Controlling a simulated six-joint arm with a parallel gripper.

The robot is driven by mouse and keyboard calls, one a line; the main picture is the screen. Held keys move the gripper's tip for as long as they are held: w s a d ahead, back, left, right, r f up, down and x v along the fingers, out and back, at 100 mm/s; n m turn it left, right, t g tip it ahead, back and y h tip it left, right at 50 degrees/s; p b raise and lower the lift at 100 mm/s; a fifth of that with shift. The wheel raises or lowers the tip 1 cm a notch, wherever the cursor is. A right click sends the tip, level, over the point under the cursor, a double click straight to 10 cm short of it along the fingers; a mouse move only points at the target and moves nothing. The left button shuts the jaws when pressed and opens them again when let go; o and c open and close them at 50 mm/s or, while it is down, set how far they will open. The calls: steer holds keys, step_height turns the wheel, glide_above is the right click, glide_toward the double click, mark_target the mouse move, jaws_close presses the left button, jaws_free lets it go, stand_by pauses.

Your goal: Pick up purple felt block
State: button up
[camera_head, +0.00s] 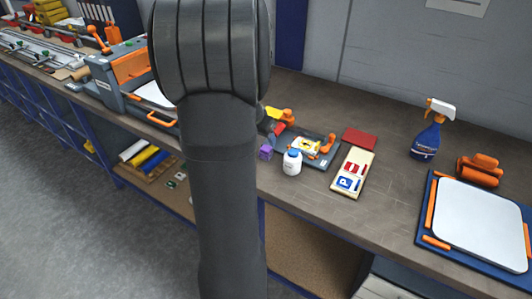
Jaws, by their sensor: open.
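The purple felt block (266,152) is a small cube on the workbench. It lies just right of my dark arm, which stands large in the middle of the view. A white bottle with a blue cap (291,163) stands close to its right.
A dark device with orange parts (318,153) lies behind the bottle. A tray of small signs (352,171) and a red pad (360,139) lie to its right. A blue spray bottle (427,138) stands farther right. Bare bench (393,185) lies between tray and blue board (434,218).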

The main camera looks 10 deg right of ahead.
steer(key=x, duration=0.9)
steer(key=shift+w, duration=0.1)
steer(key=shift+c, duration=0.2)
steer(key=c, duration=1)
